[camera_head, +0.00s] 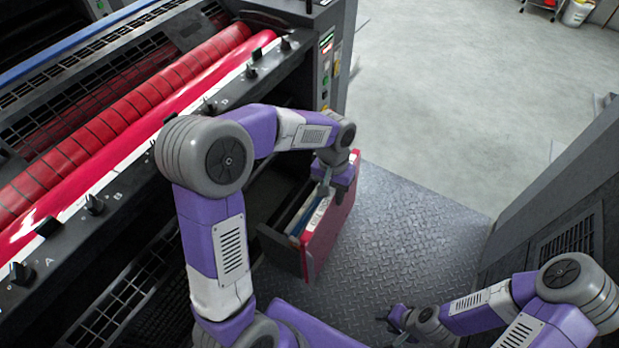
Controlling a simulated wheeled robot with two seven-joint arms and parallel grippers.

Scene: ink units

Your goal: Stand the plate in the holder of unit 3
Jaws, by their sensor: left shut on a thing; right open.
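A drawer with a red front (329,232) stands pulled out from the side of the printing press, above the metal floor. White and blue flat items (308,215) stand on edge inside it; I cannot tell whether one is the plate. My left gripper (324,189) is shut at the top edge of the red front, beside these items. Its fingers and the arm hide the exact contact. My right gripper (391,322) is open and empty, low over the floor at the bottom right. No holder marked unit 3 can be made out.
The press (110,125) with red rollers and a row of knobs marked with letters fills the left. A dark cabinet (565,215) stands at the right. The diamond-plate floor (405,235) between them is clear. Open grey floor lies beyond.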

